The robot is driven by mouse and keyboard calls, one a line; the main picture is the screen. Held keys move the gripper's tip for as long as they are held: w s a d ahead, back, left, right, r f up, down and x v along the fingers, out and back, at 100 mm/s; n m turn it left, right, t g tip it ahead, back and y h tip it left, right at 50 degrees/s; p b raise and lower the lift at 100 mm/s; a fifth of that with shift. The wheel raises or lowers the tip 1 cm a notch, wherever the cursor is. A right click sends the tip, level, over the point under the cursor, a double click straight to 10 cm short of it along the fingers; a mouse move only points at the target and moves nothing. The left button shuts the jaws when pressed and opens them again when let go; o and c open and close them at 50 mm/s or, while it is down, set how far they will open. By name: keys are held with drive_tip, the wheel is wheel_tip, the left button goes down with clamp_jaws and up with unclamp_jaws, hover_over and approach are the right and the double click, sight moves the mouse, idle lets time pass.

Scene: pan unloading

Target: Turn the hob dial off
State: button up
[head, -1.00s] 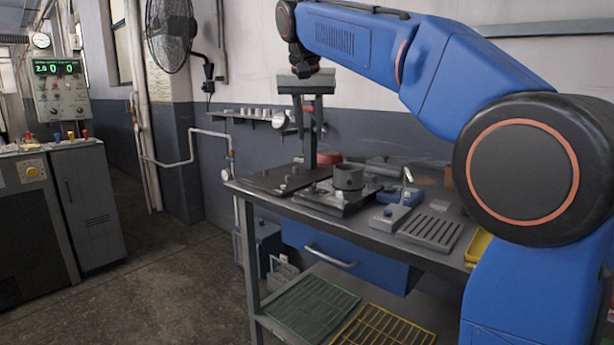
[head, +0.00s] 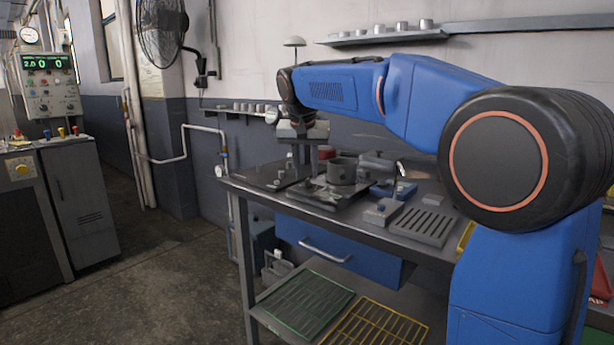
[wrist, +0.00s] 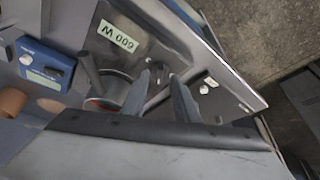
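A dark hob plate (head: 322,199) lies on the bench with a grey pan (head: 342,171) on it. Small pale knobs stand on the dark plates; which one is the hob dial is too small to tell. My gripper (head: 304,163) hangs fingers-down above the bench, just left of the pan, and partly hides the plates. In the wrist view my two fingers (wrist: 159,76) are apart with nothing seen held between them. The pan (wrist: 115,90) is left of the fingers there, and a pale knob (wrist: 207,87) lies to their right.
Another dark plate (head: 258,176) lies at the bench's left end. Right of the pan are a blue device (head: 394,190), a grey block with a tap-like part, and a slotted grey tray (head: 423,227). A wall shelf (head: 390,37) hangs above my arm. The floor left of the bench is clear.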

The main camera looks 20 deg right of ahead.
drive_tip(key=shift+x, duration=1.2)
drive_tip(key=shift+c, duration=0.6)
clamp_jaws()
drive_tip(key=shift+n, duration=0.3)
drive_tip(key=n, duration=0.1)
drive_tip(key=n+y, duration=0.1)
drive_tip(key=n, duration=0.1)
drive_tip(key=n+y, duration=0.1)
drive_tip(key=n, duration=0.1)
drive_tip(key=shift+s+d, duration=0.1)
drive_tip(key=shift+d, duration=0.25)
drive_tip(key=n+y, duration=0.1)
drive_tip(key=n, duration=0.2)
drive_tip(key=n+y, duration=0.1)
drive_tip(key=n, duration=0.2)
drive_tip(key=shift+d+g, duration=0.2)
drive_tip(key=shift+g, duration=0.1)
drive_tip(key=shift+n, duration=0.3)
